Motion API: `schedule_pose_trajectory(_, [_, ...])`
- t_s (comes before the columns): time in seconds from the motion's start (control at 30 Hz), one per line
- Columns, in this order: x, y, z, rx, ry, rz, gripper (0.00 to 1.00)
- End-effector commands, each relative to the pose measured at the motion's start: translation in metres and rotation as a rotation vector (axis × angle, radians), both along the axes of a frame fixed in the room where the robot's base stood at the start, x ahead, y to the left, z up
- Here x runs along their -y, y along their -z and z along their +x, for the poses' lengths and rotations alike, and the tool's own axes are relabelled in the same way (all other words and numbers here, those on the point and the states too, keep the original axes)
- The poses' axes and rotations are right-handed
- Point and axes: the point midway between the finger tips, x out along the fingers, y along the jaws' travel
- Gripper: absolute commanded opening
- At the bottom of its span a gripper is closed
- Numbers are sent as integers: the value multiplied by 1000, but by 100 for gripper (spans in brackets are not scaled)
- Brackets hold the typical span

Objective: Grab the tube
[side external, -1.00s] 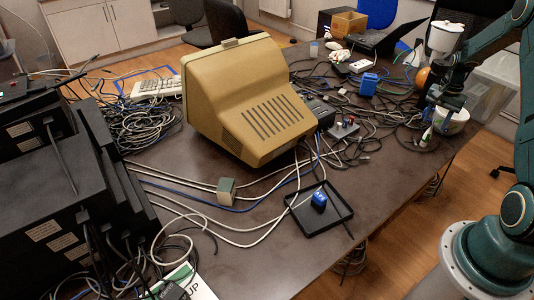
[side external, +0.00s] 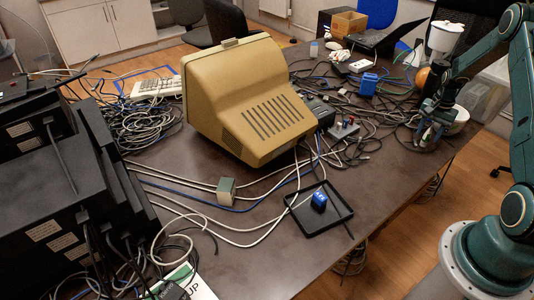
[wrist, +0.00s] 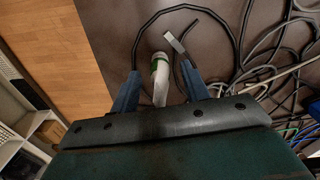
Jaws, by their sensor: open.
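The tube is a small white tube with a green band (wrist: 160,70), lying or standing on the dark table; its tilt is hard to tell. My gripper (wrist: 161,78) is open, with its blue-grey fingers on either side of the tube in the wrist view. The tube is between the fingers, with a gap visible on both sides. In the side view my gripper (side external: 428,138) is low at the table's right edge and largely hides the tube.
A black cable (wrist: 143,32) loops around the tube, and a cable with a grey plug (wrist: 175,42) lies close beside it. More cables tangle to the right. A white tub (side external: 457,122) and an orange ball (side external: 422,78) are near my gripper. The table edge is close.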

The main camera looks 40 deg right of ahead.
Motion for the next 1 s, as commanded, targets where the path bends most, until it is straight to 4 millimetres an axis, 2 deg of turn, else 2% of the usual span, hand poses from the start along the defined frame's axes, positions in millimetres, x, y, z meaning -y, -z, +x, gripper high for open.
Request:
schedule_pose_trajectory(0.37, [0,-1,0,0,0,-1,46])
schedule_pose_trajectory(0.47, [0,-1,0,0,0,-1,30])
schedule_pose_trajectory(0.6, [0,-1,0,0,0,-1,3])
schedule_pose_trajectory(0.63, [0,-1,0,0,0,-1,0])
schedule_pose_trajectory(1.0, [0,-1,0,1,0,-1,0])
